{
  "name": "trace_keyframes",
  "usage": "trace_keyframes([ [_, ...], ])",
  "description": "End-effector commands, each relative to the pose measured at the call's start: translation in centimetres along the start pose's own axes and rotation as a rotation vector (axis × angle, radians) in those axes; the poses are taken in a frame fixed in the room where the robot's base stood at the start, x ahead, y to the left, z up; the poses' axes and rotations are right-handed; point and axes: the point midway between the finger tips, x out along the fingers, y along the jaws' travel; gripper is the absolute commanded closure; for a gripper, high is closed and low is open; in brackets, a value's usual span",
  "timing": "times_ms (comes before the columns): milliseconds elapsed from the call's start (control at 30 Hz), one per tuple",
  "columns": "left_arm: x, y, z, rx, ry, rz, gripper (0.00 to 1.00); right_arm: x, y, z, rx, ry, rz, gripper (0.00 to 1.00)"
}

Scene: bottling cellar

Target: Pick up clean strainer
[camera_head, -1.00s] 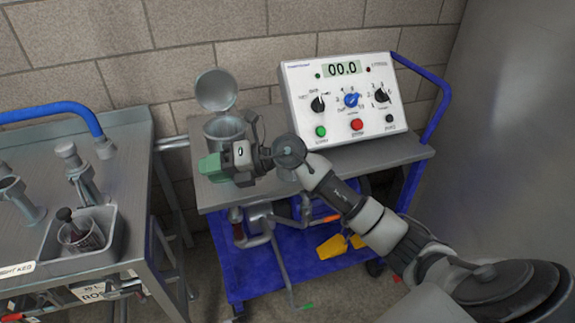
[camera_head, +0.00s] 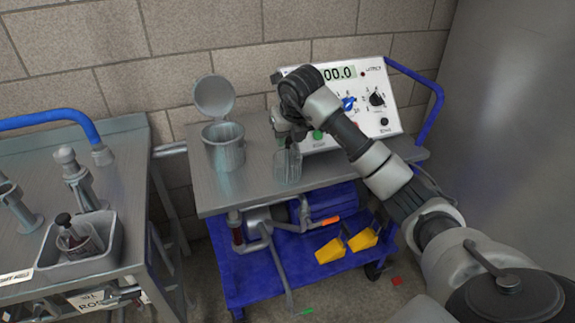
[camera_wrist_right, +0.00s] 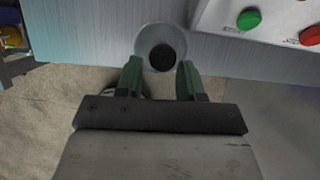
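My right gripper (camera_head: 289,135) points down over a clear glass beaker (camera_head: 288,172) at the front middle of the cart top. In the right wrist view its green fingers (camera_wrist_right: 159,78) are open and apart, with the beaker's round rim (camera_wrist_right: 142,46) just beyond the tips. A dark round thing (camera_wrist_right: 161,57) shows inside that rim; I cannot tell whether it is the clean strainer. My left gripper is not in view.
A metal pot (camera_head: 225,152) with its lid raised stands left of the beaker. A control box (camera_head: 350,105) stands behind, partly hidden by my right arm. On the left bench, a grey tray (camera_head: 112,243) holds a beaker with dark red contents (camera_head: 82,241). Yellow pieces (camera_head: 362,240) lie on the blue lower shelf.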

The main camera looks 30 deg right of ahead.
Motion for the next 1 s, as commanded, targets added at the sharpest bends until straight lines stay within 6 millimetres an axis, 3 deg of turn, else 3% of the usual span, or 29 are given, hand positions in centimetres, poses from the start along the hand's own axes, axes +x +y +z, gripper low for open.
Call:
trace_keyframes([
  [400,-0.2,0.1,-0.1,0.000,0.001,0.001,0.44,5.0,-0.2,-0.3,0.001,0.001,0.003,0.62],
  [700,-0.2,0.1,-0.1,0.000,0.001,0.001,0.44,5.4,-0.3,-0.3,-0.001,-0.001,0.002,0.62],
  [900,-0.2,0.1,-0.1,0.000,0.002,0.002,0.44,5.4,-0.2,-0.3,-0.001,-0.001,0.002,0.93],
  [1000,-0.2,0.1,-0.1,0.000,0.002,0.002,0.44,5.4,-0.2,-0.3,0.000,-0.002,0.002,0.93],
])
